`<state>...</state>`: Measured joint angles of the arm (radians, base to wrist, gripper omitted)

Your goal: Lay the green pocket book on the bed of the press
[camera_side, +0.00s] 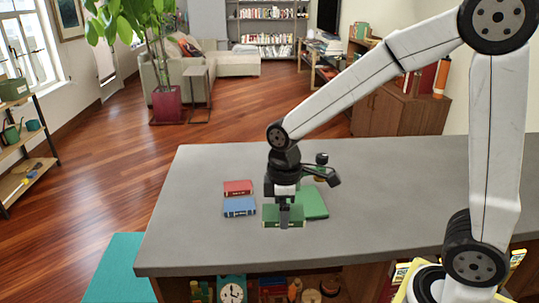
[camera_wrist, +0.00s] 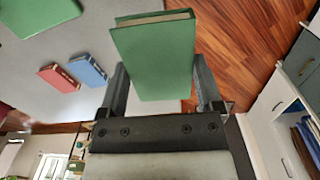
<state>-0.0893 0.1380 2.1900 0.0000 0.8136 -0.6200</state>
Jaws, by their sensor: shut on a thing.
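The green pocket book (camera_side: 270,216) is between the fingers of my gripper (camera_side: 287,211), which is shut on it. In the wrist view the green book (camera_wrist: 155,58) is gripped at its sides by both fingers, with its cover facing the camera and its page edge at the top. A flat green plate (camera_side: 315,203), which looks like the bed of the press, lies on the counter just right of and behind the book. Its green corner also shows at the upper left of the wrist view (camera_wrist: 38,14). My wrist partly hides the press. The book's height above the counter is hard to tell.
A red book (camera_side: 238,187) and a blue book (camera_side: 239,206) lie on the grey counter (camera_side: 190,235), left of my gripper. The counter is clear to the right of the green plate. Its front edge runs below, above shelves of several small things.

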